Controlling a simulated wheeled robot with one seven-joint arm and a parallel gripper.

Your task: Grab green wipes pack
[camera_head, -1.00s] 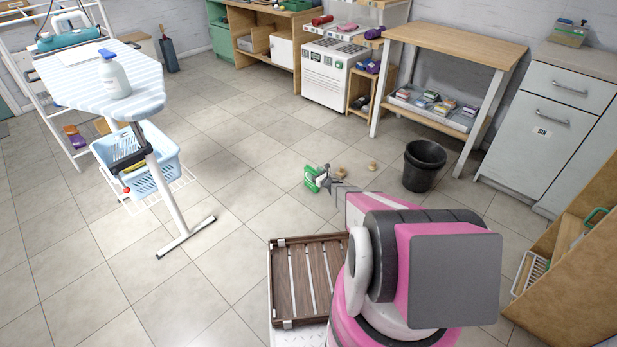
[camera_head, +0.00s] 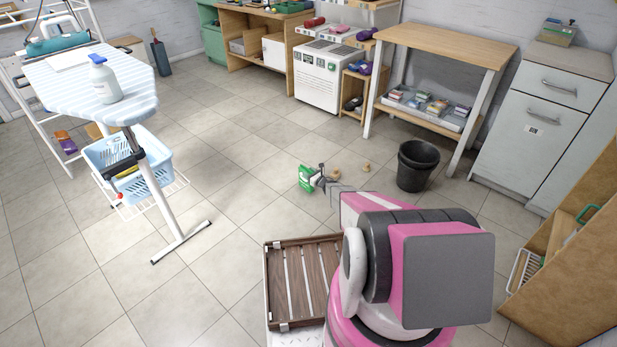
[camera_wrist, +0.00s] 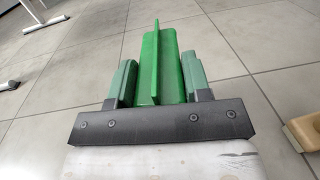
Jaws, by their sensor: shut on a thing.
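The green wipes pack (camera_head: 306,179) shows in the head view just left of my gripper (camera_head: 318,177), beyond my arm. In the wrist view the pack (camera_wrist: 158,65) stands between the two fingers of my gripper (camera_wrist: 160,82), with a thin green fin facing the camera. The fingers press on its left and right sides, so my gripper is shut on it. Its far end and underside are hidden. I cannot tell from these views whether it touches the floor.
Small tan objects (camera_head: 365,167) lie on the floor right of the pack. A black bin (camera_head: 416,165) stands further right. An ironing board (camera_head: 92,88) with a blue basket (camera_head: 133,163) stands at left. A wooden slatted tray (camera_head: 293,280) is close in front. Tiled floor between is clear.

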